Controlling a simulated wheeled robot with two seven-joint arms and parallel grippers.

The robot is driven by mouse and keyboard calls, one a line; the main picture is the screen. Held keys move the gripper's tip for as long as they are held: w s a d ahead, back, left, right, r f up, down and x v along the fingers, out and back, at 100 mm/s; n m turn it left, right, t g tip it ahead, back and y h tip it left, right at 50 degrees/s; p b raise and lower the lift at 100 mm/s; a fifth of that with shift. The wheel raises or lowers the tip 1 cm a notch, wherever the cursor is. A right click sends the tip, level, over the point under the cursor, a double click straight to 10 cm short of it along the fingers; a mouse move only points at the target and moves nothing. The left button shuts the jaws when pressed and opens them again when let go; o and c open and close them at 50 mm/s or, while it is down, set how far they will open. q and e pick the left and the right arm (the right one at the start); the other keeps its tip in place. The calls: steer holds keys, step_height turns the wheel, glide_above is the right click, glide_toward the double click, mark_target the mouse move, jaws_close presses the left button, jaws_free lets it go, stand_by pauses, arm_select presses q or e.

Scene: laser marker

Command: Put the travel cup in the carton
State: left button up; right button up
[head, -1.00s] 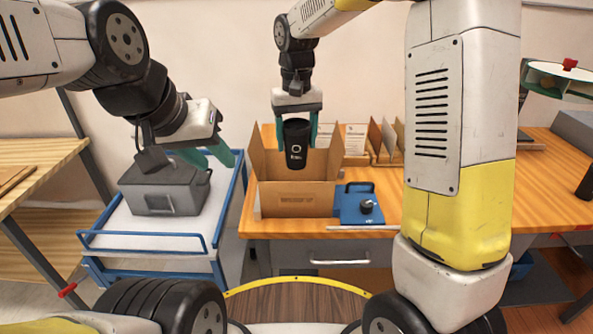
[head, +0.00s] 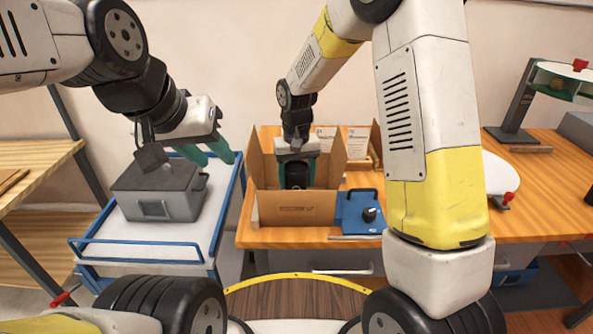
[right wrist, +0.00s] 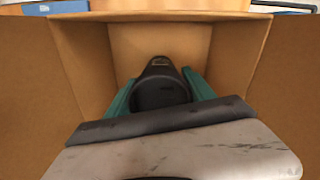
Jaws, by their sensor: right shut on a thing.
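The black travel cup (head: 296,174) is down inside the open cardboard carton (head: 297,207) on the wooden bench. My right gripper (head: 297,166) is shut on the cup, one finger on each side, within the carton's walls. In the right wrist view the cup (right wrist: 160,88) shows between the teal fingers, with carton walls (right wrist: 236,60) around it. The cup's lower part is hidden, so I cannot tell whether it touches the carton floor. My left gripper (head: 212,155) is above the cart, with its teal fingers apart and nothing between them.
A blue device with a black knob (head: 360,210) stands right of the carton. A grey box (head: 160,190) sits on the blue-railed cart (head: 140,240) at left. Upright cards stand behind the carton. A stand with a red knob (head: 520,110) is at far right.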

steer(key=shift+f, duration=0.65)
steer(key=shift+f, duration=0.15)
steer(key=o, duration=0.8)
